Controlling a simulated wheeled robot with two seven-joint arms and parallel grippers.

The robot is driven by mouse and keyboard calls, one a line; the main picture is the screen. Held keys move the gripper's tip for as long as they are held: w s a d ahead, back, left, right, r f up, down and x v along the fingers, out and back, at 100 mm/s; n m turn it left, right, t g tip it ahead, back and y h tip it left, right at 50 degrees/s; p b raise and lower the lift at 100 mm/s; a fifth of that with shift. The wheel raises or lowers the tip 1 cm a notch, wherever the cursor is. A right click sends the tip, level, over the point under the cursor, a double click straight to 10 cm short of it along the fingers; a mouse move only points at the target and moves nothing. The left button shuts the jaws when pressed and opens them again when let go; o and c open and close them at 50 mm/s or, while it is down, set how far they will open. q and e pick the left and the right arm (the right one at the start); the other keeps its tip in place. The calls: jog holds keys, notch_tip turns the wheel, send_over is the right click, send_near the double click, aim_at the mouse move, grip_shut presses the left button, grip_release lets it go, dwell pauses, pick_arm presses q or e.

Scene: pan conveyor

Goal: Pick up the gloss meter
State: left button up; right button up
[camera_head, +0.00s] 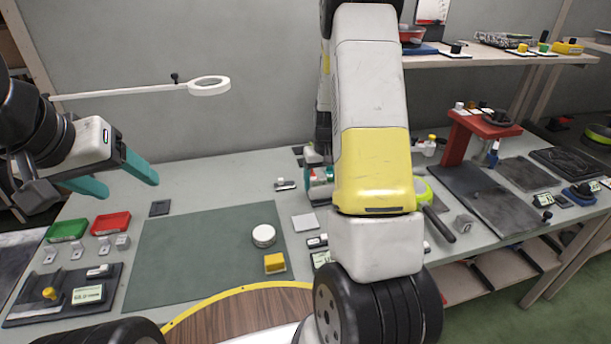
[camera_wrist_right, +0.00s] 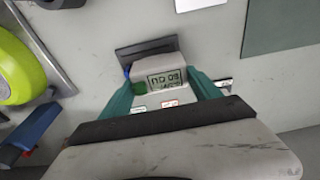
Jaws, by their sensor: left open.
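A pale device with a dark-digit display, which looks like the gloss meter (camera_wrist_right: 168,76), stands against a black holder (camera_wrist_right: 145,50) in the right wrist view. The teal fingers of my right gripper (camera_wrist_right: 163,92) lie on either side of it. Whether they press on it cannot be seen. In the head view my right arm largely hides this spot, and only part of the right gripper (camera_head: 308,181) shows. My left gripper (camera_head: 120,177) is open and empty, above the left part of the bench.
The bench has a green mat (camera_head: 190,255) with a white round tin (camera_head: 264,236) and a yellow block (camera_head: 275,263). Red (camera_head: 111,223) and green (camera_head: 67,229) trays lie at left. A lime-green round tool (camera_wrist_right: 18,70) lies left in the wrist view. A red stand (camera_head: 460,140) rises at right.

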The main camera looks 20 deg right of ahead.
jog(key=c, duration=1.1)
jog(key=shift+r, duration=0.15)
